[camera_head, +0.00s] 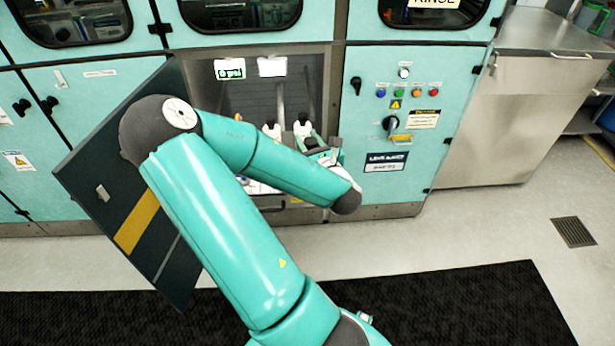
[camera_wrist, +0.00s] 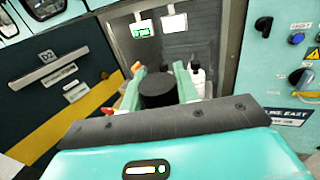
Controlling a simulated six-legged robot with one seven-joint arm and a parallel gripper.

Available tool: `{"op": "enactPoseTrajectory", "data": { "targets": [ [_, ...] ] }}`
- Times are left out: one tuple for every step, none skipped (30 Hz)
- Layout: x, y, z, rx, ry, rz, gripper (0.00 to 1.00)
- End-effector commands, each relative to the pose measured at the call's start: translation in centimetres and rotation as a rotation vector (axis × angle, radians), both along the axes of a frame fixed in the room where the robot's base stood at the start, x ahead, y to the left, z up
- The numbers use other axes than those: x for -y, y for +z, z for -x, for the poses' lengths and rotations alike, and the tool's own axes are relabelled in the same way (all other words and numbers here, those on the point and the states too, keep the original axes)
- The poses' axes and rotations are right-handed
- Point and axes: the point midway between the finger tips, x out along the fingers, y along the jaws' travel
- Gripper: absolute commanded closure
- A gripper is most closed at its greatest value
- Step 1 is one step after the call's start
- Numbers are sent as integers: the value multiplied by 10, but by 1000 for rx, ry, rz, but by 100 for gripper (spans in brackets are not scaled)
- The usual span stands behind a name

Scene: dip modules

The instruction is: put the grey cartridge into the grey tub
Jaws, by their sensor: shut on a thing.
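A dark grey round cartridge (camera_wrist: 157,92) sits between the two teal fingers of my gripper (camera_wrist: 160,73) in the wrist view. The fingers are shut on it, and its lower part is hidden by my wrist. In the head view my gripper (camera_head: 312,144) is partly hidden behind my forearm, in front of the open cabinet bay. I cannot make out the grey tub in either view.
A dark door (camera_head: 110,190) with a yellow stripe stands open on the left. A control panel (camera_head: 395,130) is on the right. Floor at right is clear.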

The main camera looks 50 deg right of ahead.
Motion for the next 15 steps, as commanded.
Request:
{"op": "enactPoseTrajectory", "data": {
  "targets": [
    [4, 2, 5, 2, -8, -1, 100],
    [6, 1, 6, 2, -10, -1, 100],
    [9, 0, 5, 1, -12, -1, 100],
    [12, -1, 3, 0, -12, -1, 100],
    [15, -4, -1, 0, -11, -1, 100],
    [21, -7, -5, 0, -12, -1, 100],
    [25, -10, -10, 1, -11, -1, 100],
    [30, -13, -15, 1, -11, -1, 100],
    [37, -17, -21, 0, -12, -1, 100],
    [42, -20, -26, 1, -11, -1, 100],
    [47, -23, -30, 0, -11, 0, 100],
    [53, -27, -37, 1, -12, -1, 100],
    [58, -30, -42, 1, -11, -1, 100],
    [63, -33, -46, 1, -10, -1, 100],
    [69, -37, -52, 1, -12, -1, 100]
  ]
}}
